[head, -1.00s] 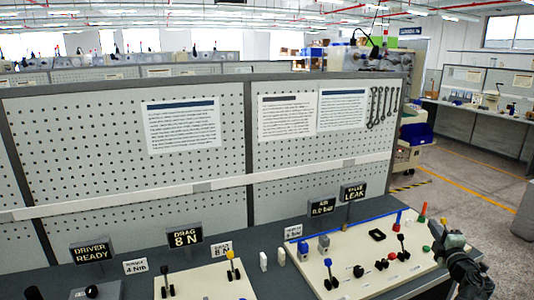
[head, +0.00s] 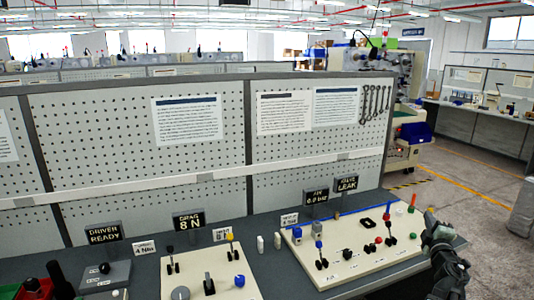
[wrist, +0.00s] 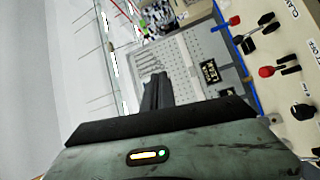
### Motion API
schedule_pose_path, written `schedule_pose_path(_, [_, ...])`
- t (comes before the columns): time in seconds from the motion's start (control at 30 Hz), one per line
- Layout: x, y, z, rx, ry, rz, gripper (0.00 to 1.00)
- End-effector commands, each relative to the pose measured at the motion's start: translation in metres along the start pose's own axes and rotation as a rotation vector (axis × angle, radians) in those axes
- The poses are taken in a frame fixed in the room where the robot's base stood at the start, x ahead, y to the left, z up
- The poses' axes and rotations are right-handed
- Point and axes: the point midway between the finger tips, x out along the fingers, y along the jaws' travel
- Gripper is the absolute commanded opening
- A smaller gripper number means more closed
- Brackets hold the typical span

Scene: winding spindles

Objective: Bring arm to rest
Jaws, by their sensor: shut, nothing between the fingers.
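My gripper (head: 431,217) is at the right of the head view, dark, raised beside the right end of the cream valve panel (head: 338,268). It holds nothing and its fingers are together. In the wrist view my gripper (wrist: 158,90) points away toward the pegboard, with its dark fingers close together. The cream panel also shows at the right of the wrist view (wrist: 290,70), apart from the fingers.
The valve panel carries several levers and knobs, including a blue-topped lever (head: 319,246). Signs read "DRAG 8 N" (head: 188,224) and "VALVE LEAK" (head: 346,184). A pegboard (head: 120,150) stands behind the bench. Open floor (head: 460,175) lies to the right.

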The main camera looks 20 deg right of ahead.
Motion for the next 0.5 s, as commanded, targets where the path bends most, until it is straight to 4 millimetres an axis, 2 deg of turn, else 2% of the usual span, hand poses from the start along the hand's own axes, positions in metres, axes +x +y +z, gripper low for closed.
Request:
schedule_pose_path(0.17, [0.017, -0.014, -0.029, 0.158, -0.117, 0.006, 0.00])
schedule_pose_path(0.27, [0.022, -0.034, -0.049, 0.275, -0.206, -0.020, 0.00])
schedule_pose_path(0.37, [0.021, -0.070, -0.081, 0.414, -0.316, -0.092, 0.00])
schedule_pose_path(0.47, [0.006, -0.124, -0.127, 0.564, -0.448, -0.228, 0.00])
schedule_pose_path(0.5, [-0.004, -0.148, -0.148, 0.615, -0.500, -0.298, 0.00])
